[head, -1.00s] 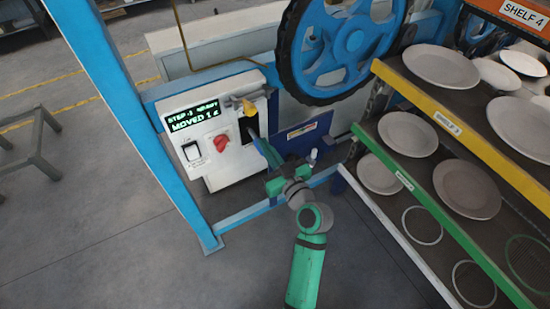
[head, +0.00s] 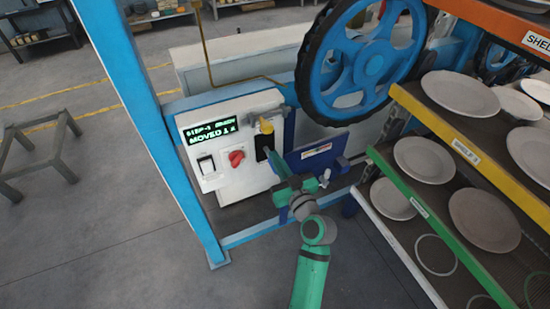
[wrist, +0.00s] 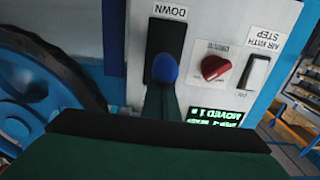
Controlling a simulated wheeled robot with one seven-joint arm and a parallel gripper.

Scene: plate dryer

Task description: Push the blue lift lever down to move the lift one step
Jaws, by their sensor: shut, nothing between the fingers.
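The white control panel (head: 223,160) stands behind the blue post, with a dark upright slot (head: 262,147) on its right side. In the wrist view the panel appears upside down, and the slot (wrist: 166,38) carries the label DOWN. The rounded blue end of the lift lever (wrist: 165,68) shows at the slot, just beyond my fingertips. My gripper (head: 271,158) is shut and empty, close in front of the slot. It also shows in the wrist view (wrist: 160,98). I cannot tell whether it touches the lever.
A lit display (head: 213,132) on the panel reads MOVED 1. A red knob (head: 236,158) and a white switch (head: 206,165) are left of the slot. A large blue wheel (head: 372,57) stands behind.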

